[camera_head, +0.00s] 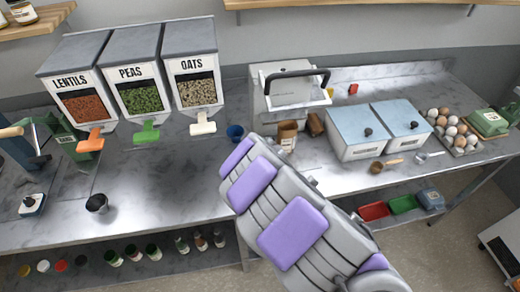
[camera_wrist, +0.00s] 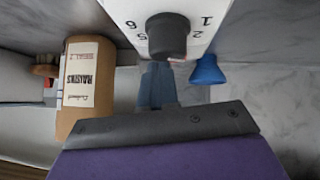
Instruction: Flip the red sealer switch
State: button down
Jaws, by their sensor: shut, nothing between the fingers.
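The sealer (camera_head: 290,92) is a pale box-shaped machine with a black handle, at the back of the counter. In the wrist view its white front (camera_wrist: 185,12) shows a dark round knob (camera_wrist: 167,36) ringed by numbers. A small red piece (camera_head: 352,89) shows to the right of the sealer; I cannot tell whether it is the switch. In the head view my arm hides the fingers.
A brown raisins bag (camera_wrist: 88,88) and a blue cup (camera_wrist: 208,71) stand close to the gripper on either side. Dispensers (camera_head: 143,80) are to the left. Grey lidded bins (camera_head: 362,132) and an egg tray (camera_head: 462,146) are to the right.

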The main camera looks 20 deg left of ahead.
jog(key=shift+d+f+p, duration=0.2)
jog(key=shift+p, duration=0.35)
jog(key=shift+s+a, duration=0.1)
jog(key=shift+a, duration=0.15)
jog(key=shift+s+a+r, duration=0.15)
jog(key=shift+s+a, duration=0.15)
jog(key=shift+a, duration=0.4)
jog(key=shift+d+r, duration=0.1)
